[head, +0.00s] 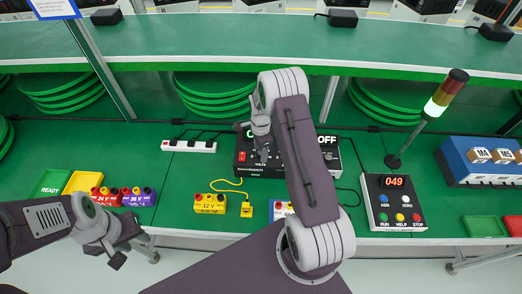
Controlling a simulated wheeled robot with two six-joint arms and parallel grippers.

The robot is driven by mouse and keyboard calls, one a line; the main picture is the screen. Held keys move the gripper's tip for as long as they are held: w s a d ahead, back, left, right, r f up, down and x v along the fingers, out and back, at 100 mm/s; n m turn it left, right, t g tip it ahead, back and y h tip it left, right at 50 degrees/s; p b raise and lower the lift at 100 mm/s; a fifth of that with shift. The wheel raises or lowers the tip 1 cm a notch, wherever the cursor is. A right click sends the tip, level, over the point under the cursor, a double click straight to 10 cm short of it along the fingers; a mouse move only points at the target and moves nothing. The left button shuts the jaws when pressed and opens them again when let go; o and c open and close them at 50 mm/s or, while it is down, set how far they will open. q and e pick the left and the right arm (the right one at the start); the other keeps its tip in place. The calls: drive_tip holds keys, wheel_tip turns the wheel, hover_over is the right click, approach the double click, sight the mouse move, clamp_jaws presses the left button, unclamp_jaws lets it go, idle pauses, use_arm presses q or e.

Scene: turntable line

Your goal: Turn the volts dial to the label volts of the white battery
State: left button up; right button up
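A black power unit (243,170) marked VOLTS stands on the green bench, with a display reading OFF at its right end. My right gripper (263,152) points down over the unit's front face, at the volts dial. It hides the dial, so I cannot see its setting, whether I touch it, or whether the fingers are shut. The white battery (280,208) stands on the bench in front of the unit, mostly hidden by my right arm; its volts label is not readable. My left gripper (119,255) hangs in front of the bench edge at the left, away from everything.
A yellow 12 V battery (209,203) and a yellow clip (246,209) on a cable are left of the white battery. Red (104,195) and purple (139,197) batteries stand further left. A button box (394,205) reading 049 and a signal lamp (436,107) are at right.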

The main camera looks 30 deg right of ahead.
wheel_tip(320, 180, up, 9)
drive_tip(key=b, duration=0.1)
idle(0.4)
